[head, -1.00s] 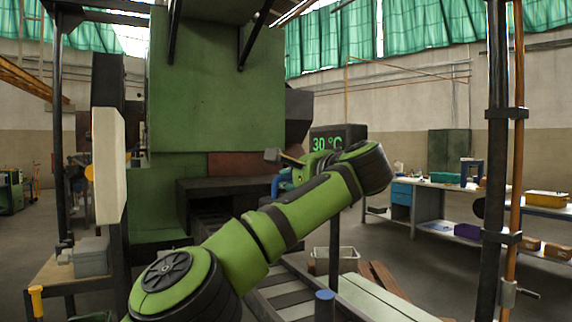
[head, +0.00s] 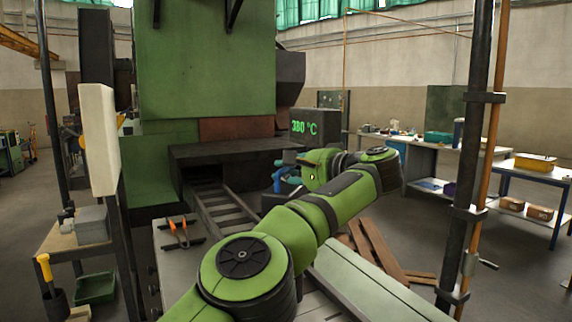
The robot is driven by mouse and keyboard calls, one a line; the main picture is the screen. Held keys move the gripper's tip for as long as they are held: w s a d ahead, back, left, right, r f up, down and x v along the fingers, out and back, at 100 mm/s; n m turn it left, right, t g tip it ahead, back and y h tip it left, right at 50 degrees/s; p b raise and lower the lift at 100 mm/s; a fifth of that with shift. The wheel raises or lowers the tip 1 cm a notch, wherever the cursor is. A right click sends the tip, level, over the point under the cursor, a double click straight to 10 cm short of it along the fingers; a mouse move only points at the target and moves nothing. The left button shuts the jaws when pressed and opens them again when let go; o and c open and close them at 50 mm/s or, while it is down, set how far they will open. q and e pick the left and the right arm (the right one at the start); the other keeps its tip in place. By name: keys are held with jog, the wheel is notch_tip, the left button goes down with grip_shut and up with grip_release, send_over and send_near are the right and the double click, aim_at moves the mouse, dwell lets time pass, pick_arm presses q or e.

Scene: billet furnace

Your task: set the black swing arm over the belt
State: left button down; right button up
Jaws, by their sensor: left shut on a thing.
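My left arm reaches from the bottom of the head view toward the furnace mouth, and my left gripper (head: 304,164) is at its far end. It is small and partly hidden by my wrist, but it looks closed on a dark bar, which seems to be the black swing arm (head: 284,163). Most of this bar is hidden, so I cannot tell its full angle. The slatted belt (head: 224,212) runs out of the furnace mouth toward me, left of the gripper; my forearm covers its right side. My right gripper is not in view.
The green furnace (head: 205,65) stands behind. A display (head: 312,127) reads 380 °C, with a blue fitting (head: 282,183) below. Orange-handled tongs (head: 180,232) lie left of the belt. A pale panel (head: 98,140) and dark post (head: 478,150) flank the space. Planks (head: 375,252) lie right.

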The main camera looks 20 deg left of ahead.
pick_arm(q)
jog(key=shift+r, duration=0.2)
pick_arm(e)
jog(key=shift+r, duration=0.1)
pick_arm(q)
jog(key=c, duration=1.1)
grip_release()
jog(key=shift+w, duration=0.1)
jog(key=shift+f, duration=0.15)
jog(key=shift+d, duration=0.15)
jog(key=v, duration=0.7)
jog(key=shift+d, duration=0.15)
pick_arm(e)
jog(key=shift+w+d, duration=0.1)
